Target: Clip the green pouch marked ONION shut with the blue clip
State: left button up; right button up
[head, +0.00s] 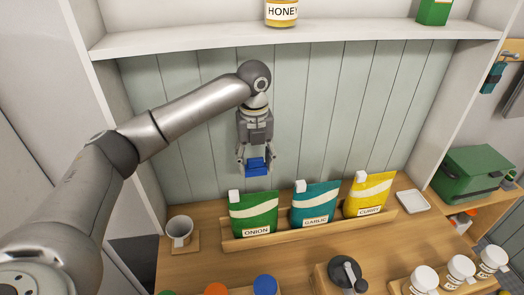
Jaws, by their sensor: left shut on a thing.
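The green pouch marked ONION (254,213) stands upright at the left end of a wooden rack (300,230). It has a pale wavy band and a white piece at its top left corner. My left gripper (257,163) is shut on the blue clip (257,168) and holds it above and slightly behind or over the pouch's top edge, with a visible gap in the picture. I cannot tell the exact depth between them. My right gripper is not in view.
Beside it in the rack stand a teal GARLIC pouch (315,204) and a yellow CURRY pouch (370,194). A white mug (179,231) is at the left, a white dish (413,202) at the right. A shelf (300,38) with a honey jar (281,12) runs above.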

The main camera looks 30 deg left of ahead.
aim_at(252, 171)
pick_arm(q)
jog(key=shift+s+r, duration=0.25)
jog(key=shift+s, duration=0.25)
jog(key=shift+s+r, duration=0.25)
jog(key=shift+s, duration=0.2)
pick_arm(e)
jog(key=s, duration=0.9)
pick_arm(q)
notch_tip(252, 171, down, 3)
jog(key=shift+r+b, duration=0.15)
jog(key=shift+b, duration=0.15)
jog(key=shift+f, duration=0.35)
jog(key=shift+s+f, duration=0.15)
jog(key=shift+f, duration=0.2)
jog(key=shift+f+b, duration=0.3)
jog(key=shift+f, duration=0.75)
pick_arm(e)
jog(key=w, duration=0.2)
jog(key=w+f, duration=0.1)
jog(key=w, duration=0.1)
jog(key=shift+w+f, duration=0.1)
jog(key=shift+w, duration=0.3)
pick_arm(q)
jog(key=shift+f, duration=1.05)
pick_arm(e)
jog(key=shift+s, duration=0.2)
